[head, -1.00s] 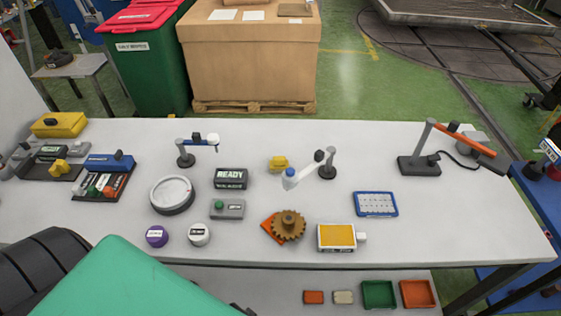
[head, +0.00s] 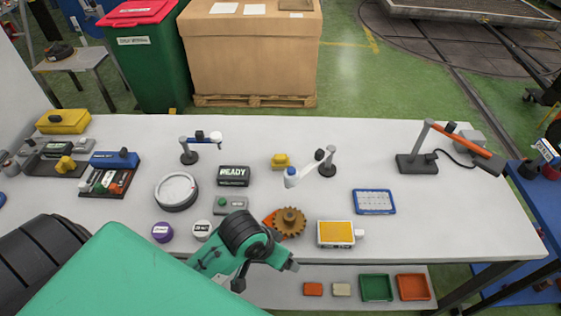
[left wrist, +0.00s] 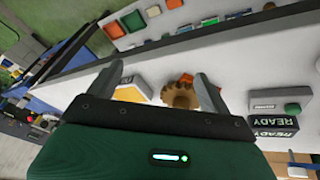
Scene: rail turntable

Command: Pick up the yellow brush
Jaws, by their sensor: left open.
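I cannot tell for sure which item is the yellow brush. A small yellow item (head: 281,160) lies at mid-table, behind the brown gear (head: 290,221). A yellow-topped white block (head: 336,233) with a pale nub on its right side lies near the front edge. Part of its yellow top shows between my fingers in the left wrist view (left wrist: 130,94). My left gripper (head: 292,265) is open and empty, over the table's front edge, left of and nearer than the yellow-topped block. Its two spread fingers (left wrist: 160,70) show in the left wrist view. My right gripper is not in view.
The gear lies on an orange piece (head: 269,219). A READY box (head: 233,176), a round dial (head: 176,191) and a blue-framed panel (head: 374,201) stand around. Small posts and a lamp (head: 460,145) rise behind. A lower shelf holds green (head: 376,288) and orange (head: 412,287) trays.

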